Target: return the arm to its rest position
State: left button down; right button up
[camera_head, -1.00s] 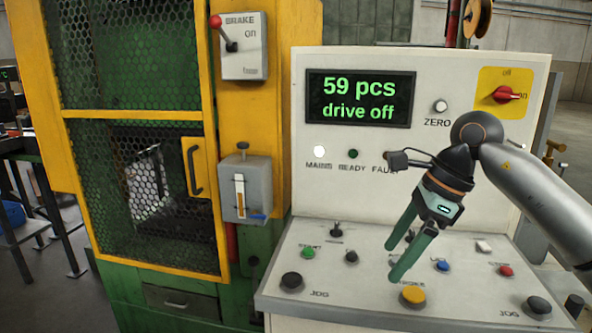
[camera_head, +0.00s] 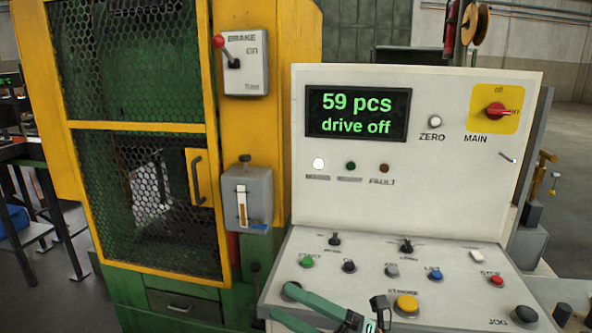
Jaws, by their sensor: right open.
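My right gripper (camera_head: 280,303) is low at the bottom edge of the view, in front of the sloped lower part of the control desk (camera_head: 420,130). Its two green fingers are apart and empty, and point left. The fingers cover part of the left black jog button. Most of my right arm is out of the frame. My left gripper is not in view.
The desk's display (camera_head: 357,113) reads "59 pcs, drive off". Several buttons line the slope, with a yellow stroke button (camera_head: 405,303) close to the gripper. The brake lever box (camera_head: 245,60) and mesh guard (camera_head: 150,200) stand left. Floor shows at right.

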jog(key=s+d+f+m+t+h+p, duration=0.1)
jog(key=d+f+m+t+h, duration=0.5)
jog(key=f+m, duration=0.45)
jog(key=s+d+f+m+t+h+p, duration=0.1)
jog(key=d+f+m+t+h, duration=0.5)
jog(key=m, duration=0.8)
jog(key=s+d+f+m+g+h, duration=0.2)
jog(key=s+f+m+g+h, duration=0.1)
jog(key=s+f, duration=0.5)
jog(key=s+d+f+m+g+h+p, duration=0.1)
jog(key=s+d+f+m+g+h, duration=0.2)
jog(key=s+f, duration=0.5)
jog(key=m+g+h, duration=0.1)
jog(key=m+g, duration=0.1)
jog(key=g, duration=0.1)
jog(key=shift+s+f, duration=0.3)
jog(key=shift+s, duration=0.1)
jog(key=shift+d, duration=0.1)
jog(key=shift+p, duration=0.3)
jog(key=shift+c, duration=0.3)
